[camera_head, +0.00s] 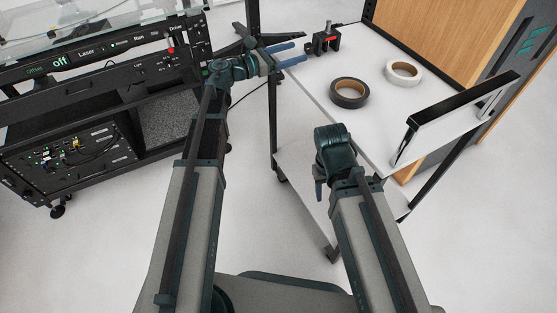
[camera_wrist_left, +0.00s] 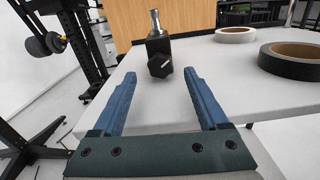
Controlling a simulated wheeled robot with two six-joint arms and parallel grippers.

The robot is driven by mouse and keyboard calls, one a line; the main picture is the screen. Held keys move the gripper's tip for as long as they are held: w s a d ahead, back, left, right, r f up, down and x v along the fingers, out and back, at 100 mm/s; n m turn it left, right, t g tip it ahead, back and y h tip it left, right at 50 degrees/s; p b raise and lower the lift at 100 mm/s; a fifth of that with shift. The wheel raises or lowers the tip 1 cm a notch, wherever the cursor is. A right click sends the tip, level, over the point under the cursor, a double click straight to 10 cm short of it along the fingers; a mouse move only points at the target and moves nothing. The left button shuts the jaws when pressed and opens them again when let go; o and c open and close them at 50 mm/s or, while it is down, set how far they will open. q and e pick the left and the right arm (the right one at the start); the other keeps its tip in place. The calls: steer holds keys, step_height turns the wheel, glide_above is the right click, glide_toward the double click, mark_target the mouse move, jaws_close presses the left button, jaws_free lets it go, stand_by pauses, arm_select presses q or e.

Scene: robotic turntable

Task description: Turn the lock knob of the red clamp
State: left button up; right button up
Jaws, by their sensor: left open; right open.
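The red clamp (camera_head: 326,40) stands on the white cart top at its far left corner, a small black body with a red part and a post on top. In the left wrist view the clamp (camera_wrist_left: 158,46) is upright, with a dark faceted knob (camera_wrist_left: 160,66) facing me; no red shows there. My left gripper (camera_head: 300,52) is open and empty, its blue fingers pointing at the clamp from the left. In the left wrist view the knob appears between and beyond the fingertips (camera_wrist_left: 160,74), apart from them. My right gripper (camera_head: 319,188) hangs low beside the cart, mostly hidden by its wrist.
A black tape roll (camera_head: 349,93) and a white tape roll (camera_head: 403,72) lie on the cart top (camera_head: 310,80). A black handle (camera_head: 460,103) rises at the cart's right end. A black equipment rack (camera_head: 75,115) stands at left.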

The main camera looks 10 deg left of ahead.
arm_select(q)
steer(key=v, duration=1.1)
steer(key=w+r+n+t+y, duration=0.4)
steer(key=w+n+t+y, duration=0.3)
steer(key=n, duration=0.8)
step_height(320, 180, down, 8)
steer(key=s+a+n+g+y, duration=0.2)
steer(key=n+y, duration=0.8)
steer(key=n, duration=0.6)
steer(key=s+d+f+n+g, duration=0.5)
steer(key=s+f, duration=0.3)
steer(key=s, duration=0.3)
steer(key=s+d+f+n+g+h, duration=0.1)
steer(key=s+d+f+n+g, duration=0.5)
steer(key=s, duration=0.5)
steer(key=shift+s+f+g, duration=0.4)
steer(key=shift+f+g, duration=0.7)
steer(key=shift+f, duration=0.5)
